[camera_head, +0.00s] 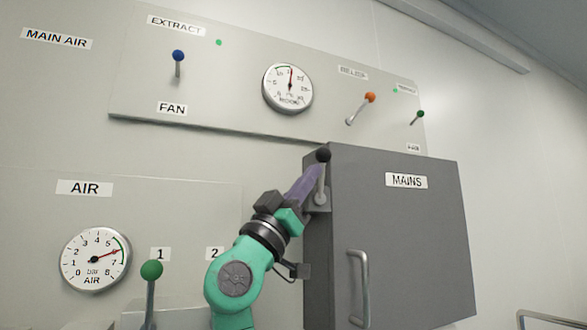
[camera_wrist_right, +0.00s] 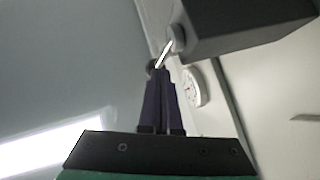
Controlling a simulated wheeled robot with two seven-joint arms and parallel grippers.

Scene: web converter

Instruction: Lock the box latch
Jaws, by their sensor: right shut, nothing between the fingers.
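The grey box labelled MAINS (camera_head: 420,240) is mounted on the wall at the right, and its lid appears closed. Its latch (camera_head: 322,180) is a metal lever with a black ball knob, on the upper left side of the box, with the knob pointing up. My right gripper (camera_head: 318,168) is shut and empty. Its purple fingertips are beside the lever just below the knob; whether they touch it I cannot tell. In the right wrist view the latch lever (camera_wrist_right: 166,52) shows just beyond the fingertips (camera_wrist_right: 161,74), with the box (camera_wrist_right: 245,25) above right. My left gripper is not in view.
A vertical handle (camera_head: 360,285) sticks out from the box front. Above is a panel with a gauge (camera_head: 288,88), a blue-knobbed lever (camera_head: 178,62) and an orange-knobbed lever (camera_head: 362,106). At lower left are an air gauge (camera_head: 95,259) and a green-knobbed lever (camera_head: 151,285).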

